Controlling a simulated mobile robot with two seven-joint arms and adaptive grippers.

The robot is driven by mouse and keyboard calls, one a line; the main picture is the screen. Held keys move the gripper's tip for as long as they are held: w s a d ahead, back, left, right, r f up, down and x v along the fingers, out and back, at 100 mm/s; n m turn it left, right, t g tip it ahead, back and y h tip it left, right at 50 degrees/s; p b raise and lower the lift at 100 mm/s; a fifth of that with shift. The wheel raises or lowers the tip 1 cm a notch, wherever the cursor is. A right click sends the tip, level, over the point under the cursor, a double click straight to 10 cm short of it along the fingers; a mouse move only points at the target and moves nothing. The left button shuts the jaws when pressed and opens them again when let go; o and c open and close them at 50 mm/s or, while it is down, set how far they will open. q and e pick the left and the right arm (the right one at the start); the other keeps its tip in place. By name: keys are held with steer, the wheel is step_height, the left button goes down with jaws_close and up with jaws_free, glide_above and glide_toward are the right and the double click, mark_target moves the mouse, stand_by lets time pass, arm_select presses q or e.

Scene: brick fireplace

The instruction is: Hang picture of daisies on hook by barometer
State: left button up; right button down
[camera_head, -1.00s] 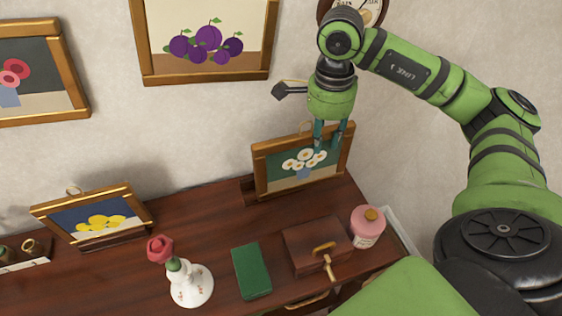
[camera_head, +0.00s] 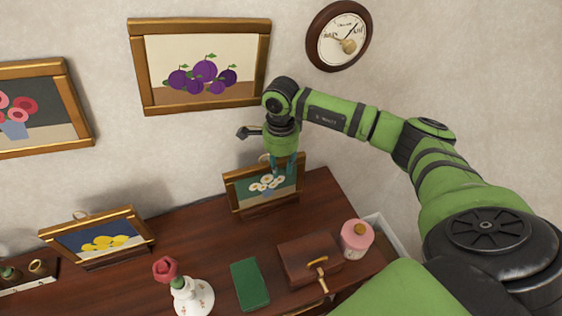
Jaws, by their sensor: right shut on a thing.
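The picture of daisies (camera_head: 250,189), white flowers on dark green in a gold-brown wooden frame, is just above or at a dark wooden stand (camera_head: 272,209) at the back of the desk. I cannot tell whether they touch. My right gripper (camera_head: 284,166) points down and is shut on the frame's top edge; its fingers cover part of the picture's upper right. The round barometer (camera_head: 330,50) with a white dial hangs on the wall above and to the right. I cannot make out a bare hook by it. My left gripper is out of view.
A plum picture (camera_head: 160,98) and a red-flower picture (camera_head: 50,140) hang on the wall. A lemon picture (camera_head: 70,240) leans on the desk. A vase with a rose (camera_head: 190,296), green book (camera_head: 249,284), brown box (camera_head: 300,250) and pink jar (camera_head: 356,240) stand in front.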

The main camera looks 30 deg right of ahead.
steer(key=shift+f+b, duration=0.2)
steer(key=shift+b, duration=0.1)
steer(key=c, duration=1)
jaws_free()
steer(key=shift+o, duration=0.2)
steer(key=shift+r, duration=0.1)
